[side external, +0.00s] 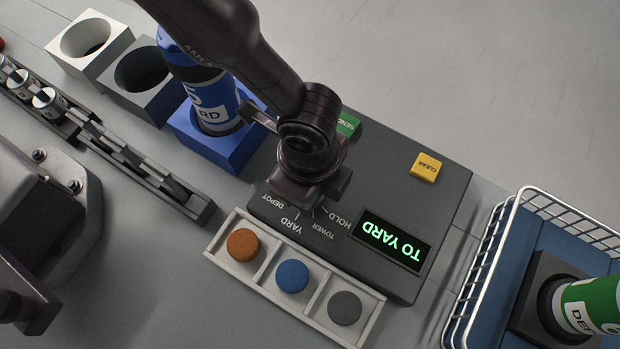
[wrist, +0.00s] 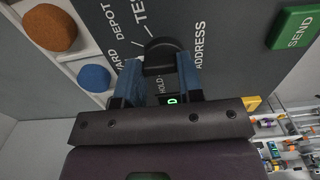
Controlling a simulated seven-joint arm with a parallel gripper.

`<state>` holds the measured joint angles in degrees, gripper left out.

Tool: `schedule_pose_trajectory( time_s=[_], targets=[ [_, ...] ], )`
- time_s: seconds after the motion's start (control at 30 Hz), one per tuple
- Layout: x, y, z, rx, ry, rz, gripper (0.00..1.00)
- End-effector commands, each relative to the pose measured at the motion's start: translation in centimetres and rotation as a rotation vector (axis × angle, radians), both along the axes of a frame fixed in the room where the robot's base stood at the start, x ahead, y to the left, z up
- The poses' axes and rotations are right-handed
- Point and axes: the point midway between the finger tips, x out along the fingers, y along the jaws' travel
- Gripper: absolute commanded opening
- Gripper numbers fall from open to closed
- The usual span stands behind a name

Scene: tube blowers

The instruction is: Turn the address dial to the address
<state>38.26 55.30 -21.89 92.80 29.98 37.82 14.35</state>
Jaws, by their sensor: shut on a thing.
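The address dial (wrist: 163,47) is a dark round knob on the grey console (side external: 440,200). My gripper (wrist: 160,70) is over it, with its two blue-padded fingers shut on the knob, one on each side. In the side view my gripper (side external: 305,190) covers the dial. The labels DEPOT, YARD, TOWER and HOLD show around the dial's near side. The wrist view also shows TEST and ADDRESS lettering. The display (side external: 392,240) reads "TO YARD" in green. I cannot make out the knob's pointer.
A green SEND button (side external: 348,125) and a yellow CLEAR button (side external: 426,167) sit on the console. A tray (side external: 236,268) holds orange, blue and grey discs. A blue tube station (side external: 205,150) holds a carrier at left; a wire basket (side external: 480,270) stands right.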

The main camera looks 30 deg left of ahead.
Motion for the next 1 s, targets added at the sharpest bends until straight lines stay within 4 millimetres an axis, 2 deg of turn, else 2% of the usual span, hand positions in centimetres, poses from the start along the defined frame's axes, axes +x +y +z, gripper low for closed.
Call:
schedule_pose_trajectory(
  time_s=[0.33,0.37,0.43,0.47,0.77,0.87,1.0],
  targets=[
    [0.0,0.0,0.1,0.000,0.000,-0.001,0.11],
    [0.0,0.0,0.1,0.000,0.000,-0.001,0.41],
    [0.0,0.0,0.1,0.000,0.000,-0.001,0.57],
    [0.0,0.0,0.1,0.000,0.000,-0.001,0.60],
    [0.0,0.0,0.3,0.000,-0.001,0.000,0.60],
    [0.0,-0.1,1.2,-0.002,-0.001,0.000,0.60],
    [0.1,-0.1,3.9,-0.005,-0.004,0.002,0.60]
  ],
)
